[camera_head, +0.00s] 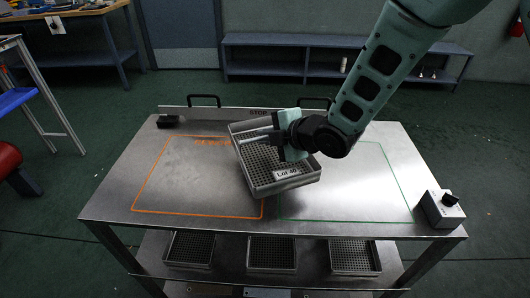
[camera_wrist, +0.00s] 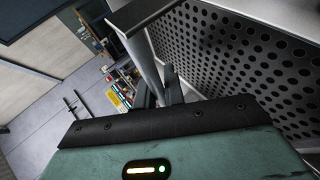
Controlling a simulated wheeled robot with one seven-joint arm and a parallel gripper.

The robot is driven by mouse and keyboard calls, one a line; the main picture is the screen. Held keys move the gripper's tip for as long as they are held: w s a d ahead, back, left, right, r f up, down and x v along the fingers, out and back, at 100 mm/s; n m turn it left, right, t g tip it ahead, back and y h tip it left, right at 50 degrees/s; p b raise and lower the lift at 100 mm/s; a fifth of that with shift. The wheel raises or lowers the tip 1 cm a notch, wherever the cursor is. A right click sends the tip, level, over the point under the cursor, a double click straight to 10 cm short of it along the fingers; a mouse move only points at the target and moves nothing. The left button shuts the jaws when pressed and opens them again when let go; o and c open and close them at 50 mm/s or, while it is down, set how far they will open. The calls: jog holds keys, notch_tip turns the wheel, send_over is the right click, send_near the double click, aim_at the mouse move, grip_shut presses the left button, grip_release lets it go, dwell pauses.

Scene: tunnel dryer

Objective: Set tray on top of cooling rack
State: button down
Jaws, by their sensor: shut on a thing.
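A grey metal tray (camera_head: 262,160) with a perforated floor and a "Lot 40" label on its front wall is in my gripper (camera_head: 272,139). The tray is turned askew and appears over the middle of the steel table, between the orange and green outlines. How far it is above the top is hard to tell. In the wrist view the perforated tray (camera_wrist: 235,62) fills the right side, and my fingers (camera_wrist: 167,88) are closed at its edge. I cannot tell for sure which thing is the cooling rack.
The steel table (camera_head: 190,220) has an orange outline (camera_head: 200,213) left and a green outline (camera_head: 345,221) right, both empty-looking beyond the tray. Several trays sit on the shelf below, one in the middle (camera_head: 271,268). A control box (camera_head: 442,208) stands at the right edge.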

aim_at(267, 152)
jog(key=shift+f, duration=2.5)
jog(key=c, duration=1.5)
grip_release()
jog(key=shift+f, duration=0.1)
jog(key=v, duration=1.2)
jog(key=shift+d, duration=0.1)
jog(key=shift+s+m, duration=0.2)
jog(key=shift+m, duration=0.2)
jog(key=s+d+r+m+g+h, duration=0.2)
jog(key=s+m, duration=0.3)
jog(key=s, duration=0.2)
jog(key=s+d+r+m+g+h, duration=0.1)
jog(key=s+d+m+g+h, duration=0.1)
jog(key=s+m, duration=0.3)
jog(key=s+d+r+m+g+h, duration=0.2)
jog(key=s+m, duration=0.4)
jog(key=s, duration=0.5)
jog(key=shift+d+r+g+h, duration=0.4)
jog(key=shift+d+g+h, duration=0.2)
jog(key=shift+g+h, duration=0.4)
